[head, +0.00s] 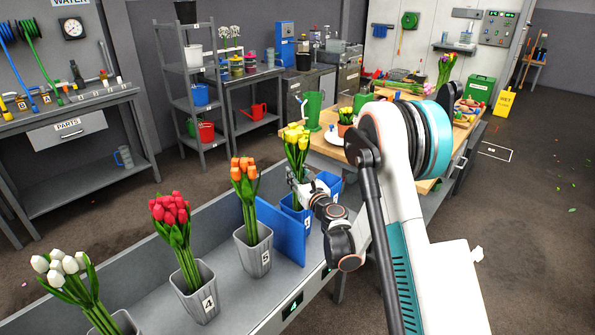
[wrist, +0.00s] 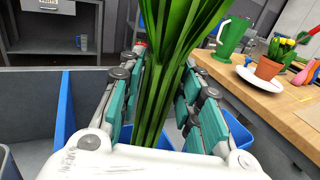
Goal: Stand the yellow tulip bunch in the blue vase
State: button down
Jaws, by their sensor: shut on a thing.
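The yellow tulip bunch (head: 297,142) stands upright, yellow heads up, at the right part of the grey trough. Its green stems (wrist: 168,85) run between my fingers in the wrist view. My gripper (head: 301,186) is shut on these stems, with a teal-padded finger on each side (wrist: 165,62). A blue vase (head: 296,210) is directly below the bunch, partly hidden by my gripper.
A blue panel (head: 281,232) stands left of the vase. Another blue container (head: 329,181) is behind it to the right. Grey vases hold orange (head: 245,172), red (head: 172,212) and white tulips (head: 62,268). A wooden table (wrist: 270,98) with a green pitcher (wrist: 232,38) is close on the right.

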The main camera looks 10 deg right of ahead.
jog(key=shift+f, duration=0.8)
jog(key=c, duration=1.1)
grip_release()
jog(key=shift+o, duration=0.7)
jog(key=o, duration=0.5)
jog(key=shift+s, duration=0.15)
